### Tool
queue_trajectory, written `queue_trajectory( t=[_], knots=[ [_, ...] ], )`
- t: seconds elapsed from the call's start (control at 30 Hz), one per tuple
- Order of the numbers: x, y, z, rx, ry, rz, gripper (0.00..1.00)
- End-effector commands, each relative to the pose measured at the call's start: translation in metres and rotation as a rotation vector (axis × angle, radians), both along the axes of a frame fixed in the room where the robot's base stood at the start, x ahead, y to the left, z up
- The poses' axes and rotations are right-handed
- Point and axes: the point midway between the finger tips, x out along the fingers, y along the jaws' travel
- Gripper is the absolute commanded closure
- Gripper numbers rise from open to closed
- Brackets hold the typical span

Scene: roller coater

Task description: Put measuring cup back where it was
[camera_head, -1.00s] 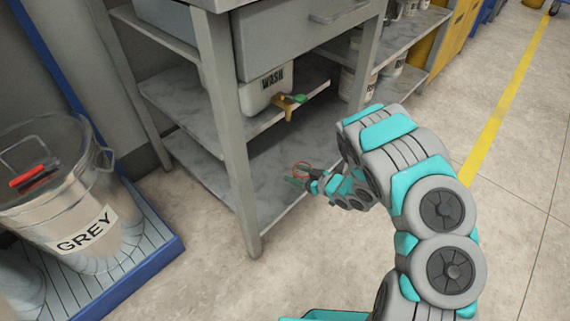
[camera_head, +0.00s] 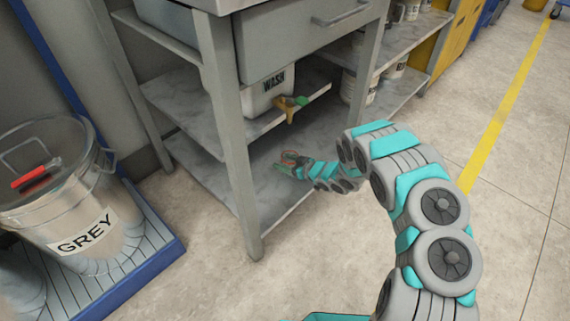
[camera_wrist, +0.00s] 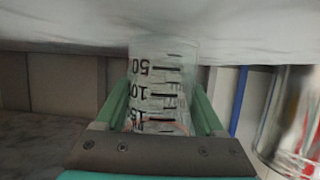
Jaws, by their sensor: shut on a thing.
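The measuring cup (camera_wrist: 158,85) is clear, with black graduation marks and numbers that read upside down in the wrist view. It stands between the green fingers of my gripper (camera_wrist: 160,108), which is shut on it. In the head view my gripper (camera_head: 284,167) is inside the bench frame, over the bottom shelf (camera_head: 213,178) and below the middle shelf (camera_head: 262,122). The cup is small and hard to make out there. Whether it touches the bottom shelf cannot be told.
A white WASH container (camera_head: 262,95) with a tap (camera_head: 289,105) sits on the middle shelf above my arm. A bench leg (camera_head: 240,170) stands left of my gripper. A metal bucket labelled GREY (camera_head: 60,190) stands on a blue-edged platform at left. Open floor lies in front.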

Motion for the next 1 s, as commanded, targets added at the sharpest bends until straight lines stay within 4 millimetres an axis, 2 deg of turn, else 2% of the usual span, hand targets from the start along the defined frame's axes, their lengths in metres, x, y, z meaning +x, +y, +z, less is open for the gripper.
queue_trajectory(
  t=[0.1, 0.43, 0.47, 0.7, 1.0],
  knots=[
    [-0.0006, 0.0009, -0.0098, 0.002, 0.001, 0.0, 0.93],
    [-0.0003, 0.0009, -0.0122, 0.002, -0.001, 0.001, 0.93],
    [-0.0003, 0.0008, -0.0116, 0.002, -0.001, 0.001, 0.27],
    [-0.0002, 0.0008, -0.0109, 0.002, -0.001, 0.001, 0.0],
    [-0.0002, 0.0007, -0.0075, 0.001, -0.002, 0.001, 0.0]
  ],
)
